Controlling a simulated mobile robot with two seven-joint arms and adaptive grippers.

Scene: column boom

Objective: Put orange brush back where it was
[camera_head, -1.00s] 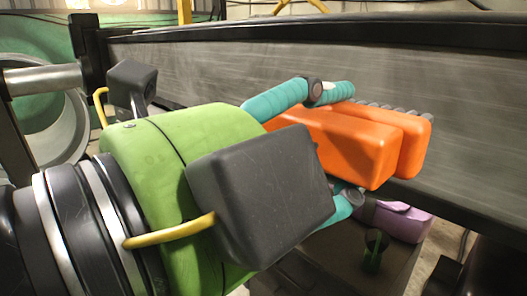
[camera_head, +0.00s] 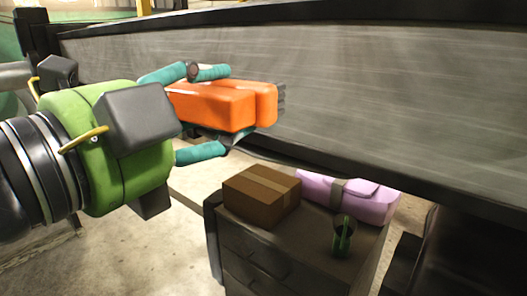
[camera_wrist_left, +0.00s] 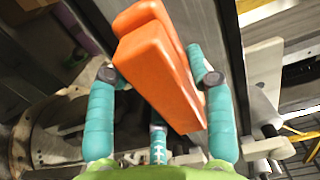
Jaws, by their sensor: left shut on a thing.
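The orange brush (camera_head: 215,107) has a blocky orange body with a grey bristle edge at its right side in the head view. My left gripper (camera_head: 228,112), with teal fingers and a green body, is shut on it. The brush is held in the air in front of the long grey beam. In the left wrist view the brush (camera_wrist_left: 157,65) lies between the teal fingers (camera_wrist_left: 160,90), slanting from upper left to lower right. My right gripper is not in view.
Below the beam (camera_head: 350,95) stands a dark drawer cabinet (camera_head: 290,245). On its top are a brown box (camera_head: 262,193), a purple case (camera_head: 350,196) with a grey strap and a dark cup with something green (camera_head: 343,235). Pale floor is open at lower left.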

